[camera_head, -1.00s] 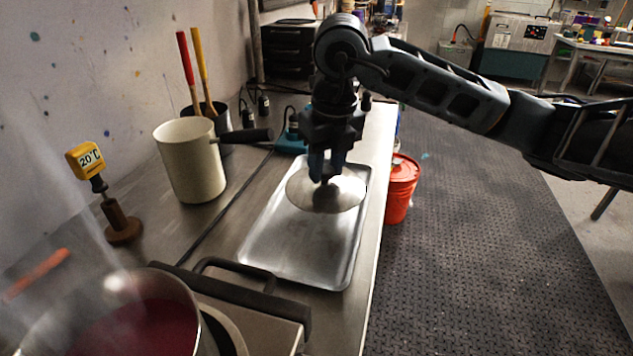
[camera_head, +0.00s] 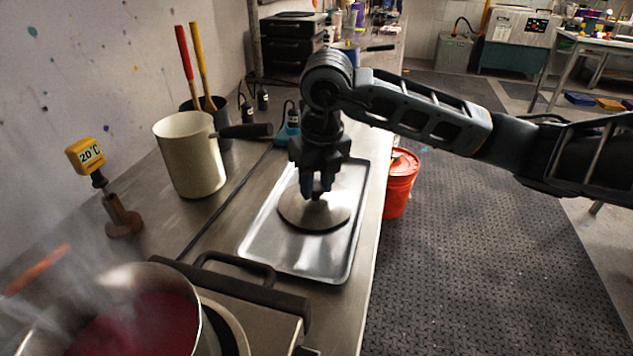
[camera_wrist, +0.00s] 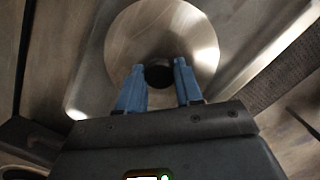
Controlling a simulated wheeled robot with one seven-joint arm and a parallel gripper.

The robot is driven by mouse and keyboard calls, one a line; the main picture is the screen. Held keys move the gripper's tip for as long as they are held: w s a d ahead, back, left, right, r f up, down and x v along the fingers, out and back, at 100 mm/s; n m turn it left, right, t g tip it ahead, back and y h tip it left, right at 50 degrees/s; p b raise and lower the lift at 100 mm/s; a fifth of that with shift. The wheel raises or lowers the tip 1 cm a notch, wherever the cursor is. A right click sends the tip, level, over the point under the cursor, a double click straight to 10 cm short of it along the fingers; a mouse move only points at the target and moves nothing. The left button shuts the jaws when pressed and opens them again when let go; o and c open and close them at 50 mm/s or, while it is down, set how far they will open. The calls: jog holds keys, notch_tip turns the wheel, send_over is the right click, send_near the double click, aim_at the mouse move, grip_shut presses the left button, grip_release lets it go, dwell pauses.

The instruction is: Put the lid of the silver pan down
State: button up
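The round metal lid (camera_head: 322,216) is at the middle of the shallow metal tray (camera_head: 290,262), nearly level. It lies on the tray or just above it; I cannot tell which. In the wrist view the lid (camera_wrist: 125,38) shows as a pale disc with a dark knob (camera_wrist: 158,75). My gripper (camera_head: 316,192) points down over the lid, and its blue fingers (camera_wrist: 159,74) stand on either side of the knob, closed on it. The open silver pan (camera_head: 190,300), with dark red liquid and steam, stands at the lower left.
A cream pot (camera_head: 190,155) with a dark handle stands left of the tray. A thermometer on a stand (camera_head: 118,212) is farther left. A black handle bar (camera_head: 240,285) lies near the tray's front. A red bucket (camera_head: 402,185) stands beside the bench.

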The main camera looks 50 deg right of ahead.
aim_at(321, 205)
jog(key=o, duration=0.4)
jog(key=shift+r, duration=0.1)
jog(key=r, duration=0.4)
jog(key=s+r, duration=0.1)
jog(key=r, duration=0.7)
jog(key=shift+s+a, duration=0.3)
jog(key=shift+a, duration=0.05)
